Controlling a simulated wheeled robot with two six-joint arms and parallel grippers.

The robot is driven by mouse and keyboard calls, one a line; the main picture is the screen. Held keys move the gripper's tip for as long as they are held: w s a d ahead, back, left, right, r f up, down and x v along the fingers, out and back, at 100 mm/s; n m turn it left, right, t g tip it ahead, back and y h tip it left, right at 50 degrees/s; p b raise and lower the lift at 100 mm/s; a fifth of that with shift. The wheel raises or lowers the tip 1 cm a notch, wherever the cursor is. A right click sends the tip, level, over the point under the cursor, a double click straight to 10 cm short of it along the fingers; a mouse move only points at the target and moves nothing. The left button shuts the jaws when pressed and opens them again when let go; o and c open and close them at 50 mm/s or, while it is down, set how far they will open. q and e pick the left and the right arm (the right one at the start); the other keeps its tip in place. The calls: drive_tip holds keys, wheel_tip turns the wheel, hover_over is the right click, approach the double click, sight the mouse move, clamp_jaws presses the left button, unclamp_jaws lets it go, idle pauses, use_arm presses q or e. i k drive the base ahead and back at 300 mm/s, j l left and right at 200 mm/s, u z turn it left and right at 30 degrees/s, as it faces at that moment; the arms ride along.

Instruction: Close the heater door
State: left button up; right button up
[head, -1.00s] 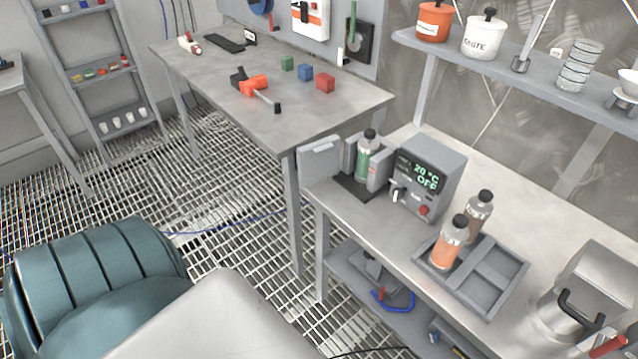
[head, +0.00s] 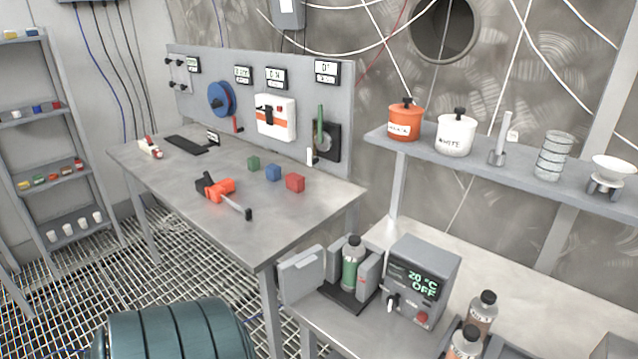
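The heater is a grey box (head: 421,283) on the right-hand bench, with a display reading 20 °C and OFF, and a red button on its front. To its left is its bay, where a bottle with green contents and a black cap (head: 350,268) stands upright between grey walls. The heater door (head: 302,274) is a grey panel at the left of the bay, swung out and standing open. Neither of my grippers shows in the head view.
Two capped bottles (head: 483,312) stand at the lower right. A shelf (head: 400,143) with pots and glassware hangs above the bench. The left workbench (head: 300,220) holds an orange tool (head: 219,189) and coloured cubes. A teal rounded object (head: 175,332) is at the bottom.

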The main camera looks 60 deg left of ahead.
sight(298, 276)
drive_tip(key=j, duration=0.45)
drive_tip(key=k+j+z, duration=0.15)
drive_tip(key=j, duration=0.75)
drive_tip(key=k+j+z, duration=0.15)
drive_tip(key=j, duration=0.3)
drive_tip(key=k+j, duration=0.1)
drive_tip(key=j, duration=0.3)
drive_tip(key=k+j+z, duration=0.15)
drive_tip(key=j, duration=0.3)
drive_tip(key=k+j, duration=0.1)
drive_tip(key=j, duration=0.3)
drive_tip(key=k+j, duration=0.1)
drive_tip(key=j, duration=0.35)
